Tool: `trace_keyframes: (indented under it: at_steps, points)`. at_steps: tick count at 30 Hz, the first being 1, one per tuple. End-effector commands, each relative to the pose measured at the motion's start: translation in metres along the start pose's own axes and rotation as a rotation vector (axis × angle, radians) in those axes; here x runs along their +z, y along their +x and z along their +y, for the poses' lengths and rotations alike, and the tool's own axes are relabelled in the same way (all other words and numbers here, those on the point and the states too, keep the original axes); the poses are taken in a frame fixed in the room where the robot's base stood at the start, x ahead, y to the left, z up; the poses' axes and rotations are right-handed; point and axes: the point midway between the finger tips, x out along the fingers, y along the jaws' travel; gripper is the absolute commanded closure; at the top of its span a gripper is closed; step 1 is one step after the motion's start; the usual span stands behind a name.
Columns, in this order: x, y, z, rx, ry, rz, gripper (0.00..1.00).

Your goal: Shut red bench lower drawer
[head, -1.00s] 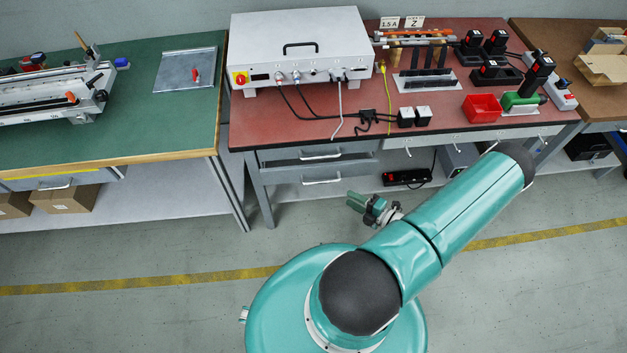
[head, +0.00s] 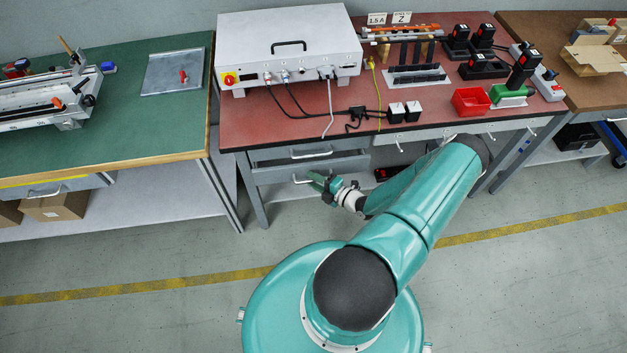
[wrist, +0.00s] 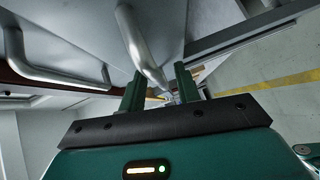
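The red bench (head: 235,132) has two grey drawers stacked at its left end. The lower drawer (head: 345,165) has a pale bar handle (head: 299,180), partly covered by my gripper; how far this drawer stands out is hard to tell. My gripper (head: 318,182) is right at this handle, pointing left toward the drawer front. In the wrist view a metal bar handle (wrist: 136,40) runs down between the two green fingers (wrist: 160,85). The fingers are apart, with space beside the bar, so the gripper is open. Contact with the bar is unclear.
The upper drawer's handle (head: 311,154) is just above and also shows large in the wrist view (wrist: 50,75). A bench leg (head: 258,205) stands left of the drawers. The green bench (head: 130,160) is farther left. The floor in front is clear.

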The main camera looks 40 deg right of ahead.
Motion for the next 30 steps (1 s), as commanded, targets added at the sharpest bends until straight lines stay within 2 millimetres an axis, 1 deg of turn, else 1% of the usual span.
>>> trace_keyframes:
  at_steps: [3,10,15,23,30]
  points:
    - [0.000,0.005,-0.001,-0.001,0.001,-0.001,0.68]
    - [0.000,0.005,0.000,-0.001,0.001,-0.001,0.68]
    - [0.000,0.005,0.000,-0.001,0.001,-0.001,1.00]
    - [0.002,0.007,0.000,-0.001,-0.001,0.000,1.00]
    - [0.026,0.032,0.007,-0.002,-0.003,0.001,1.00]
